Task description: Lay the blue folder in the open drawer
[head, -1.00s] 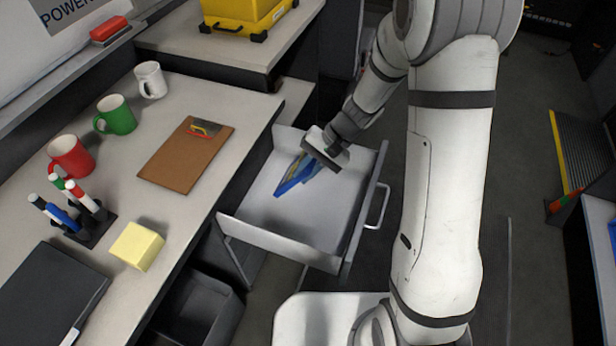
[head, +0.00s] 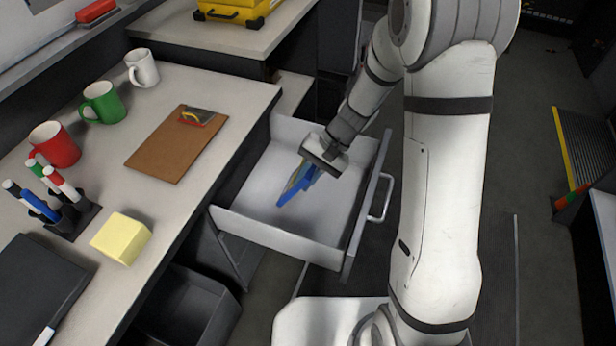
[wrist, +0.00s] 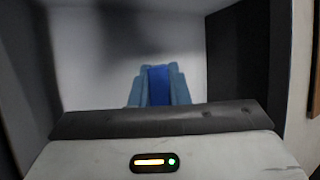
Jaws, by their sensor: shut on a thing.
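The blue folder (head: 292,190) is in my gripper (head: 308,174), above the floor of the open drawer (head: 322,222). It hangs tilted with its lower end down inside the drawer walls; I cannot tell whether it touches the drawer floor. In the wrist view the blue folder (wrist: 158,85) shows as a narrow blue strip between the two fingers, against the pale drawer interior (wrist: 215,75). My gripper is shut on it, and my gripper body hides its upper part. The drawer is pulled out, with its handle (head: 381,200) on the right.
The desk left of the drawer holds a brown clipboard (head: 165,152), red (head: 55,145), green (head: 103,103) and white (head: 143,70) mugs, a pen holder (head: 72,218), a yellow block (head: 121,238) and a black binder (head: 40,292). An open dark bin (head: 190,305) stands below the desk.

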